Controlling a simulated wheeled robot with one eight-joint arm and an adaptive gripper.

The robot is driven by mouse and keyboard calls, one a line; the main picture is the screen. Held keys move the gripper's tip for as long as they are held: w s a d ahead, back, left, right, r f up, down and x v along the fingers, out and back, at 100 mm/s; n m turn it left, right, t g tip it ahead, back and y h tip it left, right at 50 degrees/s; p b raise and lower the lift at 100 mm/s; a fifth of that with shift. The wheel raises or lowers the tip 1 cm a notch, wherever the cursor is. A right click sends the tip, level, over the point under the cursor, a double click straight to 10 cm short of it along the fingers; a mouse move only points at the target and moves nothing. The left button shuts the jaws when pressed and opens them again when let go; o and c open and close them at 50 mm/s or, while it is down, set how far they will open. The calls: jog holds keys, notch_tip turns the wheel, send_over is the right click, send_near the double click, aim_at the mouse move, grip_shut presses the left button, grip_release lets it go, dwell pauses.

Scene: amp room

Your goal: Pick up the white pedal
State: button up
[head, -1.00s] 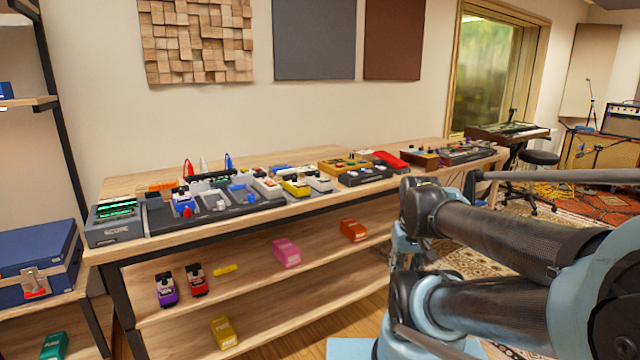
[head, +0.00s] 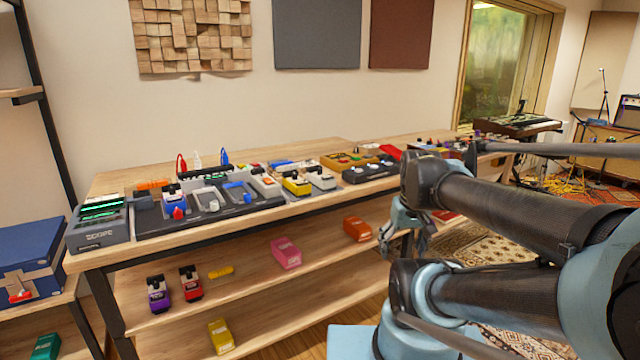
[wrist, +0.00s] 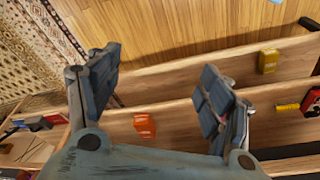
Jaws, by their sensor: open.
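On the table top in the head view, a white pedal (head: 320,178) stands just right of a yellow pedal. Another whitish pedal (head: 264,183) stands left of the yellow one, on a dark board; I cannot tell for sure which is meant. My gripper (head: 408,236) hangs to the right, in front of the table's edge, well apart from both. In the wrist view its two fingers (wrist: 160,95) are spread with nothing between them. I make out no white pedal in the wrist view.
The wooden table (head: 350,148) is crowded with pedals and boards. Lower shelves hold an orange pedal (head: 357,229), a pink pedal (head: 286,252), and several others. A blue case (head: 30,262) stands at left. Wooden floor is free in front of the shelves.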

jog(key=w+a+r+n+y, duration=0.1)
jog(key=w+a+r+n, duration=0.15)
jog(key=w+r, duration=0.5)
jog(key=w+a+r+n, duration=0.1)
jog(key=w+a+r, duration=0.4)
jog(key=w, duration=0.4)
jog(key=n+t+y, duration=0.1)
jog(key=n, duration=0.2)
send_near(321, 174)
jog(key=shift+m, duration=0.25)
jog(key=x, duration=0.9)
jog(key=shift+w+f, duration=0.1)
jog(key=shift+f, duration=0.25)
jog(key=c, duration=1.5)
jog(key=shift+r, duration=0.1)
